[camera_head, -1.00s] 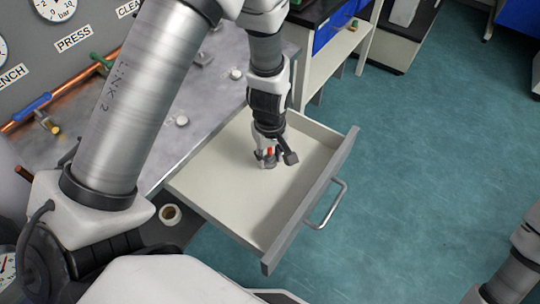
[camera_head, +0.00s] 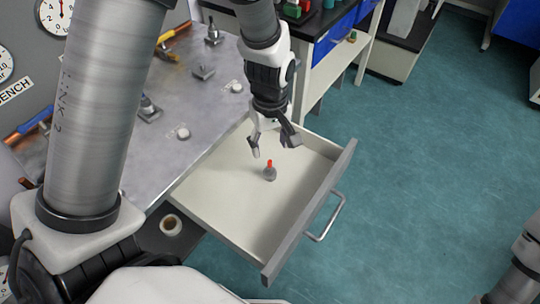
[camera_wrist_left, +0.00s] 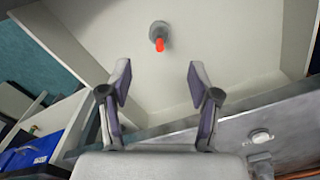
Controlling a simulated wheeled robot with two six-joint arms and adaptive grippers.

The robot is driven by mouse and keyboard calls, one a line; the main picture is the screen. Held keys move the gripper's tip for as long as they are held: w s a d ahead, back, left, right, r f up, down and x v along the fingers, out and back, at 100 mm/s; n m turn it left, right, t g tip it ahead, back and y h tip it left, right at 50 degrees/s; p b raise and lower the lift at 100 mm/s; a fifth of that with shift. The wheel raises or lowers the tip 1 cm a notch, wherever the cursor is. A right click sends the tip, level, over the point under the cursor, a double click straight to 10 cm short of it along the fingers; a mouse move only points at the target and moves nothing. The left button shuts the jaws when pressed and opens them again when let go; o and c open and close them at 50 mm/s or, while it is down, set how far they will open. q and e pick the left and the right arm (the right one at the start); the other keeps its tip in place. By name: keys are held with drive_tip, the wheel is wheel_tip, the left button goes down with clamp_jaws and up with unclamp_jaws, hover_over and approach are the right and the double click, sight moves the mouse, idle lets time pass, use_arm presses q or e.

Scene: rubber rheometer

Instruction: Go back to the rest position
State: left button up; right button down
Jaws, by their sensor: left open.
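My left gripper (camera_head: 274,146) is open and empty, above the open drawer (camera_head: 222,190). A small grey piece with a red top (camera_head: 269,171) stands on the drawer floor, apart from the fingers and a little nearer the drawer's front side than they are. In the left wrist view, my open left gripper (camera_wrist_left: 160,88) has both fingers spread, and the grey and red piece (camera_wrist_left: 158,37) lies beyond the fingertips with nothing between them. A part of my right arm shows at the right edge of the head view; its gripper is not visible.
The drawer's handle (camera_head: 327,217) sticks out over the free teal floor (camera_head: 430,190). The grey metal bench top (camera_head: 160,135) holds several small fittings. A black-topped bench with blue drawers (camera_head: 335,33) stands behind.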

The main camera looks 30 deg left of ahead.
use_arm(q)
drive_tip(key=shift+r, duration=0.9)
drive_tip(key=shift+r, duration=0.1)
